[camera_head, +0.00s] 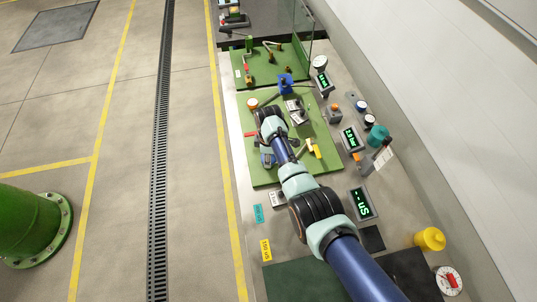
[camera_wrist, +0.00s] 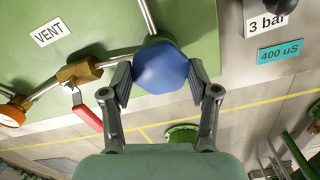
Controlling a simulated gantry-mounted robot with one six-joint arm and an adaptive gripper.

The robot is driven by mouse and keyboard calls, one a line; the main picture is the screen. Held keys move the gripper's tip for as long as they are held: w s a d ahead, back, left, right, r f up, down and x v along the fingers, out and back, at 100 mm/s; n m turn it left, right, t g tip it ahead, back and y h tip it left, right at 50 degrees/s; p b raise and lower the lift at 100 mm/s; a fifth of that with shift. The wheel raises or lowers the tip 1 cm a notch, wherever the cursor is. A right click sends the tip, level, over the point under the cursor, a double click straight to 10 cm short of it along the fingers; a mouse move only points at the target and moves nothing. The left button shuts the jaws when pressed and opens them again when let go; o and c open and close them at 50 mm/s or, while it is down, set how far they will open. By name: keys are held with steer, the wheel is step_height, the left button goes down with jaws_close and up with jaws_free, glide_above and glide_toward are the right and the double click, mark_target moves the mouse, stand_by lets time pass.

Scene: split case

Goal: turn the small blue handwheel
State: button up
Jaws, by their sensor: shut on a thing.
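The small blue handwheel (camera_wrist: 160,66) shows in the wrist view as a rounded blue shape near the top middle, by a metal pipe on the green panel (camera_wrist: 215,40). My gripper (camera_wrist: 160,84) has one finger on each side of it and is shut on it. The fingers hide its side edges, and its underside is out of sight. In the head view my arm reaches over the green panel (camera_head: 312,165) from the lower right. My wrist and gripper cover much of that area, so the grip is unclear there.
A brass valve with a red lever (camera_wrist: 88,112) sits close left of my gripper, with an orange-rimmed gauge (camera_wrist: 12,112) beyond. A yellow-handled part (camera_head: 317,151) stands right of my forearm. Digital displays (camera_head: 363,203) line the bench's right side. Open floor lies left.

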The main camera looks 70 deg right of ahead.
steer(key=shift+n, duration=2.2)
steer(key=o, duration=1.2)
steer(key=shift+c, duration=0.2)
steer(key=shift+r, duration=0.1)
step_height(320, 180, up, 12)
